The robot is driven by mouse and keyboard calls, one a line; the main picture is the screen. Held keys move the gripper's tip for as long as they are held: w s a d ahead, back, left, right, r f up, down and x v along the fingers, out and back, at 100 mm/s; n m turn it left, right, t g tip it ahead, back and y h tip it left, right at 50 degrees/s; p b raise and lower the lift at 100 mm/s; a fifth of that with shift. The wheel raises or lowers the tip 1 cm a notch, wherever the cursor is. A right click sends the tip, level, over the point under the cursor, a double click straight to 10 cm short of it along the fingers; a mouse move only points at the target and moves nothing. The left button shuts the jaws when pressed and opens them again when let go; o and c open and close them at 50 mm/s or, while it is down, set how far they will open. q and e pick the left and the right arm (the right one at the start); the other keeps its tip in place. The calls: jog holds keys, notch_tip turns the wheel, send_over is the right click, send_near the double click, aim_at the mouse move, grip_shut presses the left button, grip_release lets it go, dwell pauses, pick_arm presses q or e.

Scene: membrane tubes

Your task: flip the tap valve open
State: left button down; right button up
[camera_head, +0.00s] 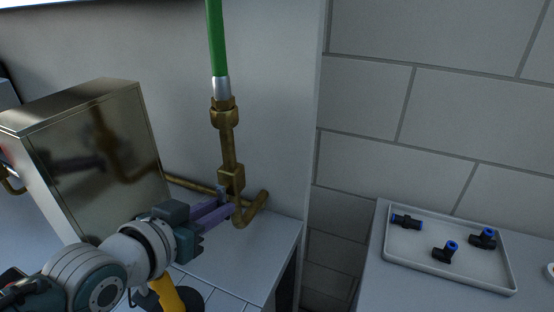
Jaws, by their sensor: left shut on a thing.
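The brass tap (228,148) stands upright by the wall, with a green hose (215,40) fixed to its top by a silver ferrule. A brass pipe (190,184) runs from it to the left, and a curved brass part (255,211) bends at its lower right. My left gripper (229,207) reaches in from the lower left, its purple fingers at the foot of the tap. It is shut on a part there, most likely the tap valve's handle, which the fingers largely hide. I cannot tell the valve's angle. My right gripper is not in view.
A shiny metal box (95,150) stands left of the tap, close to my left arm. A grey tray (450,268) with several black and blue fittings (446,252) lies on the right-hand table. A gap separates the two tables. A yellow thing (166,294) is below my wrist.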

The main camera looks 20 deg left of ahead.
pick_arm(q)
jog(key=c, duration=0.8)
grip_release()
jog(key=shift+o, duration=0.2)
jog(key=p+v, duration=0.2)
jog(key=v, duration=0.7)
jog(key=shift+s+r, duration=0.25)
jog(key=shift+s, duration=0.15)
